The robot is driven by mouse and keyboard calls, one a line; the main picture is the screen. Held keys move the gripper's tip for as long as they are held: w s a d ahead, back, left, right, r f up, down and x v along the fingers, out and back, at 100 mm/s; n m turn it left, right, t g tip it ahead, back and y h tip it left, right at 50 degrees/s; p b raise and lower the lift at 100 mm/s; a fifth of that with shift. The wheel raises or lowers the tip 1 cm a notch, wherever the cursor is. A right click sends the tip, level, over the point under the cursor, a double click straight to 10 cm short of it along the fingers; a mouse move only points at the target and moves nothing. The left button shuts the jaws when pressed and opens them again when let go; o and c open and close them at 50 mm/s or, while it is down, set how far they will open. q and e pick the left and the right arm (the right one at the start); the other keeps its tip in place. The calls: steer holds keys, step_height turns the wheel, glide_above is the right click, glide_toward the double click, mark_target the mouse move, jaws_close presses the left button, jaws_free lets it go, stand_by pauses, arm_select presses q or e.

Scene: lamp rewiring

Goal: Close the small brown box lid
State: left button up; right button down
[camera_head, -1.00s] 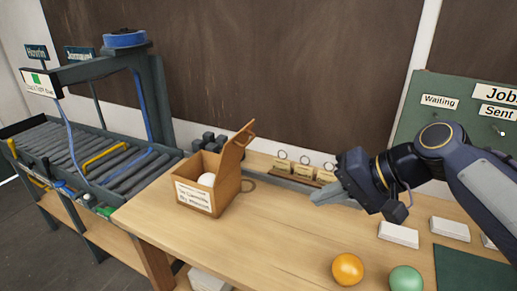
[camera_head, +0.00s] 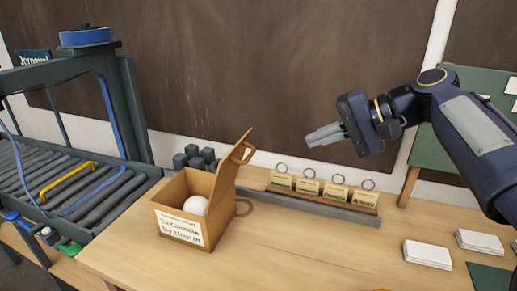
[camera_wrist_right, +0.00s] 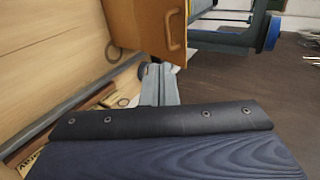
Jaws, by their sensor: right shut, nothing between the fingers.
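The small brown box (camera_head: 183,238) stands on the wooden table with a white label on its front and a white ball (camera_head: 195,206) inside. Its lid (camera_head: 229,177) is open, standing up and leaning slightly right, with a handle loop (camera_head: 242,152) near the top. The lid also shows at the top of the right wrist view (camera_wrist_right: 148,28), with its handle (camera_wrist_right: 174,29). My right gripper (camera_head: 308,140) is shut and empty, raised in the air to the right of the lid and apart from it. Its fingers also show in the right wrist view (camera_wrist_right: 159,82). My left gripper is not in view.
A rack of tags with rings (camera_head: 322,190) stands behind on the table, below my right gripper. Dark cubes (camera_head: 190,158) sit behind the box. A roller conveyor (camera_head: 75,190) is at the left. White blocks (camera_head: 427,253) lie at the right.

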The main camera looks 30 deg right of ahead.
steer(key=x, duration=1.2)
steer(key=shift+w+a+r, duration=0.25)
steer(key=shift+w+a, duration=0.05)
steer(key=shift+a, duration=0.1)
